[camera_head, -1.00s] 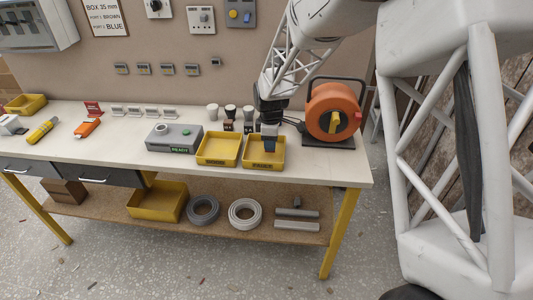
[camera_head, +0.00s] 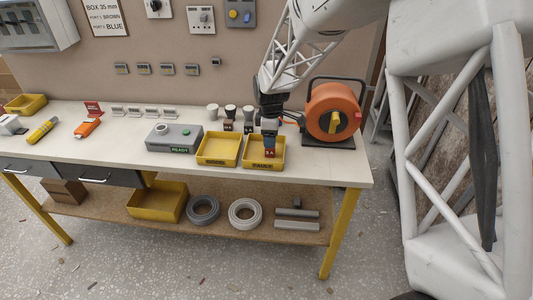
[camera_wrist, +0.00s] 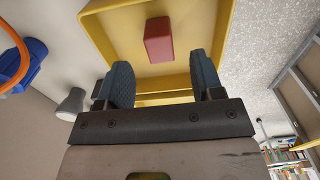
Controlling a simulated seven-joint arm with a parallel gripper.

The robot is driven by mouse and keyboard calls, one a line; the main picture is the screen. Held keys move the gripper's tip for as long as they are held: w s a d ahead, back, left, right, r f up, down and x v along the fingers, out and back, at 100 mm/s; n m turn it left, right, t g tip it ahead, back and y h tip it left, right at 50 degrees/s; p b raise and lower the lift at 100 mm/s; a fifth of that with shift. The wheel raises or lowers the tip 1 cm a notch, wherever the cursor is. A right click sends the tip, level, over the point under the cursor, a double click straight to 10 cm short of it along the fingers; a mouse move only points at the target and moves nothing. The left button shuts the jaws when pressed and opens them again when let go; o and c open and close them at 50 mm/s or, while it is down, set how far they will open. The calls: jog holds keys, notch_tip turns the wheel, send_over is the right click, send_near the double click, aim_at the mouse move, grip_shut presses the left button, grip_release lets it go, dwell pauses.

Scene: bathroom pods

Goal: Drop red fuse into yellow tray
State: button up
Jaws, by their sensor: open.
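The red fuse (camera_wrist: 158,40) is a small red block. In the wrist view it lies beyond my fingertips, apart from both, against the floor of a yellow tray (camera_wrist: 100,35).
A second yellow tray (camera_head: 219,149) stands just left. A grey box with a green label (camera_head: 174,138) is further left. An orange cable reel (camera_head: 333,112) stands close on the right. Several dark-topped fuse-like pieces (camera_head: 230,114) stand behind. The bench front is clear.

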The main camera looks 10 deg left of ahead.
jog(key=shift+r, duration=2.75)
jog(key=shift+d, duration=0.1)
jog(key=s+d+r+m+t, duration=0.1)
jog(key=s+d+r+m, duration=0.45)
jog(key=s+d, duration=0.3)
jog(key=s+d+r+m, duration=0.4)
jog(key=s+d+r, duration=0.3)
jog(key=s+d, duration=0.15)
jog(key=s+d+m, duration=0.4)
jog(key=s, duration=0.7)
jog(key=s+d+m+t, duration=0.1)
jog(key=s+d+m, duration=0.3)
jog(key=s, duration=0.8)
jog(key=shift+d+r+m+t, duration=0.2)
jog(key=shift+r+m+t, duration=0.15)
jog(key=shift+m, duration=0.1)
